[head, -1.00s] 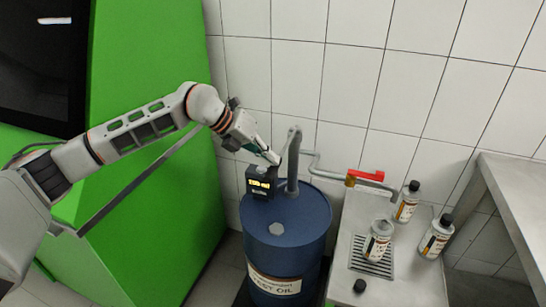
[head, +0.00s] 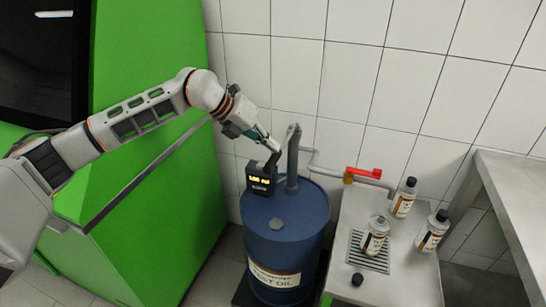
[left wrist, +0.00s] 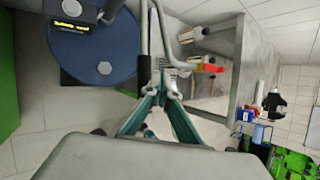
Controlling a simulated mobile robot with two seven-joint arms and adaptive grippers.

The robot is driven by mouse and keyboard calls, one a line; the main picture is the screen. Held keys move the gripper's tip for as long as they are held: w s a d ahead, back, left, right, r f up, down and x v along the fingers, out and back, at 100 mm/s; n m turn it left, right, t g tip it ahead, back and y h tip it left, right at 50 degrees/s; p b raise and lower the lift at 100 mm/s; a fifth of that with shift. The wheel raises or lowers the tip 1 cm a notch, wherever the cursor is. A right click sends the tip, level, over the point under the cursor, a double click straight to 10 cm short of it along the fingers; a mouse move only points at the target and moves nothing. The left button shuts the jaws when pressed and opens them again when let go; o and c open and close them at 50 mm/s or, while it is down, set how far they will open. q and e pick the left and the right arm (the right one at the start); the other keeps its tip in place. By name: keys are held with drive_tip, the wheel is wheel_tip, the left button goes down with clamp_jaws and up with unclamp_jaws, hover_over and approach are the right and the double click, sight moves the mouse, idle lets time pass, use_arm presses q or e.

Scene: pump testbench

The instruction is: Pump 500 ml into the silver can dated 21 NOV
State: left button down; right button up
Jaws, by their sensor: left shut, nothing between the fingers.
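The blue test oil drum (head: 286,232) carries a pump with a black display box (head: 260,180). Its amber digits are lit but too small to read surely; the display also shows in the left wrist view (left wrist: 70,30). My left gripper (head: 274,147) is shut and empty, just above the box beside the pump pipe. Its fingertips also show in the left wrist view (left wrist: 163,75). An uncapped silver can (head: 375,237) stands upright on the drain grate (head: 369,256). Two capped silver cans stand behind (head: 404,198) and to the right (head: 432,232). Their dates are unreadable. My right gripper is out of view.
A pipe with a red valve lever (head: 364,172) runs from the pump over the steel counter (head: 400,276). A loose black cap (head: 357,279) lies at the counter's front. A steel table (head: 515,195) stands at the right, a green cabinet (head: 150,215) at the left.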

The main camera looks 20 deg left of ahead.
use_arm(q)
drive_tip(key=shift+w+r+p, duration=0.15)
drive_tip(key=shift+r+p, duration=0.7)
drive_tip(key=shift+r, duration=0.4)
drive_tip(key=shift+w+r+p, duration=0.1)
drive_tip(key=shift+r+p, duration=0.75)
drive_tip(key=shift+r, duration=0.4)
